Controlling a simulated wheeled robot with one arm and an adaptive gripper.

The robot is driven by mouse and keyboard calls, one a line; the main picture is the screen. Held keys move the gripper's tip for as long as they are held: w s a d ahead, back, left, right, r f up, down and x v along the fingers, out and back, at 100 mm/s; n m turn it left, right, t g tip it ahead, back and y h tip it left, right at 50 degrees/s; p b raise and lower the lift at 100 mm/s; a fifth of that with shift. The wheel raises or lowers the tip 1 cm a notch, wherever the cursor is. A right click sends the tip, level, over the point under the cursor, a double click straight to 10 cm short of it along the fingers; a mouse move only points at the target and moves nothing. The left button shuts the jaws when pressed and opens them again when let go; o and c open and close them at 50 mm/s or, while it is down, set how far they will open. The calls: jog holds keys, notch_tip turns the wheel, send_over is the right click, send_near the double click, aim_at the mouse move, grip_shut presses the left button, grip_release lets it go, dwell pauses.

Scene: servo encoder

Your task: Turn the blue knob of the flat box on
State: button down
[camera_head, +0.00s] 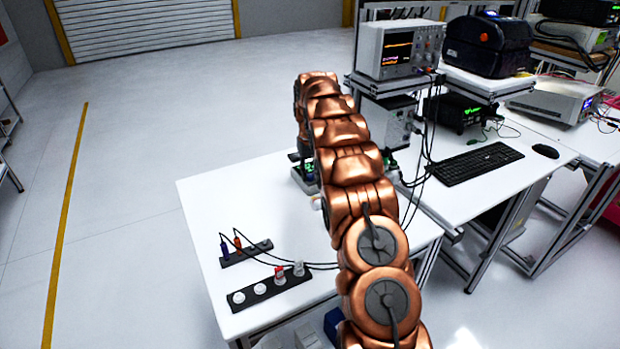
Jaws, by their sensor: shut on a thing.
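A low grey box (303,181) with small green spots stands at the back of the white table, and may be the flat box. My copper arm covers most of it, and only its left part shows clearly. I cannot make out a blue knob on it. My arm rises from the bottom of the view and bends over at the box. My gripper is hidden behind the arm, so its hold on anything does not show.
A black strip (262,291) with white sockets and a red plug lies at the white table's (205,205) front, near a smaller strip (246,254) with blue and orange plugs. Cables run right. An oscilloscope (398,50) and keyboard (475,163) are on the right. The table's left part is clear.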

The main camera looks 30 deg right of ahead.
jog(key=m+b, duration=0.1)
jog(key=m, duration=0.2)
jog(key=shift+w+m+b, duration=0.1)
jog(key=shift+m+b, duration=0.2)
jog(key=shift+b, duration=0.05)
jog(key=shift+m+b, duration=0.5)
jog(key=shift+m, duration=1)
jog(key=c, duration=0.9)
grip_release()
jog(key=shift+c, duration=0.2)
